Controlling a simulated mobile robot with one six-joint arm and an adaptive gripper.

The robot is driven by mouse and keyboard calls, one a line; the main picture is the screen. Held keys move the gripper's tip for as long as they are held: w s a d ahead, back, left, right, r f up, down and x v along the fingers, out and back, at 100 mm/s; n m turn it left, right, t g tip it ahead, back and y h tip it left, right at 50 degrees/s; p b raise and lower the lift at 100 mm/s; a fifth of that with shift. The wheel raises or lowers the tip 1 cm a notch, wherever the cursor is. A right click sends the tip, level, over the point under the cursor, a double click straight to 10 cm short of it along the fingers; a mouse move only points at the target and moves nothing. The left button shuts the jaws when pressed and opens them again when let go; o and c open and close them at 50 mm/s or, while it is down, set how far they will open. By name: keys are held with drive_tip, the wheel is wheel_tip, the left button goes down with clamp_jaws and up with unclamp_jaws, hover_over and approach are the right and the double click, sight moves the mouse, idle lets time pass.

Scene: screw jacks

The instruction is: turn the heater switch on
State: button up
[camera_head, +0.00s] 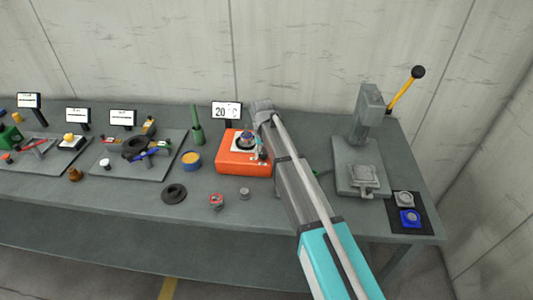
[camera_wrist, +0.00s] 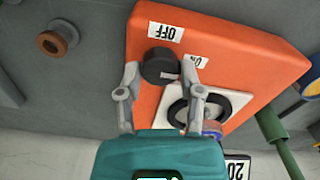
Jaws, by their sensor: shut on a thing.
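The heater is an orange box (camera_head: 243,163) on the bench; it fills much of the wrist view (camera_wrist: 275,55). Its dark round switch knob (camera_wrist: 161,65) sits beside an OFF label (camera_wrist: 161,31) and an ON label (camera_wrist: 197,61). A small light mark shows on the knob's edge; I cannot tell which label it points to. My gripper (camera_wrist: 160,78) is at the knob, with one finger on each side, shut on it. In the head view my arm reaches over the heater's right side and hides part of it.
A white plate with a dark ring (camera_wrist: 196,108) lies on the heater close to my fingers. A display (camera_head: 226,110) reading 20 °C stands behind. A green post (camera_head: 197,126) and a blue-and-yellow cup (camera_head: 191,162) are to the left. A grey press (camera_head: 362,160) stands to the right.

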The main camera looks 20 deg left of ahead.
drive_tip(key=shift+w+m, duration=0.2)
drive_tip(key=shift+m, duration=1)
clamp_jaws()
drive_tip(key=shift+m, duration=0.3)
drive_tip(key=shift+s+d, duration=0.1)
drive_tip(key=shift+s, duration=0.05)
drive_tip(key=o, duration=1.1)
unclamp_jaws()
drive_tip(key=shift+s, duration=0.15)
